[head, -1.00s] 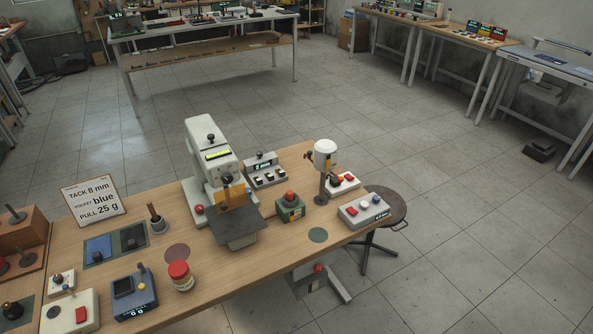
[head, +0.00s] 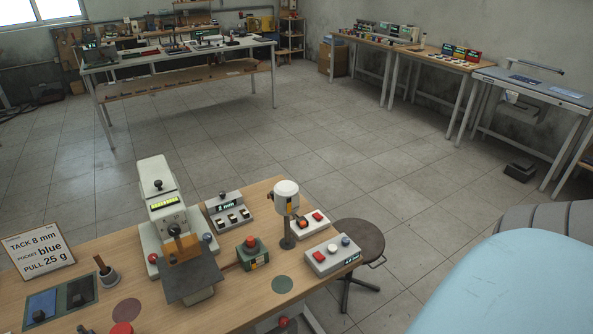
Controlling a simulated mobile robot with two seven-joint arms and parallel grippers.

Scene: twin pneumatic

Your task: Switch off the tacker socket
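A white bench machine (head: 163,216) with a lit yellow-green display, probably the tacker, stands on the wooden bench. To its right, a small white box with red switches (head: 315,218) lies partly behind a white-headed post device (head: 287,205); it may be the socket, but I cannot tell for certain. The switch position is too small to read. Neither of my grippers shows in the head view.
A control box with a green display (head: 229,211) and a white button box (head: 332,257) stand on the bench. A sign reads "TACK 8 mm, POCKET blue, PULL 25 g" (head: 38,251). A round stool (head: 358,240) stands at the bench's right end. Open floor lies behind.

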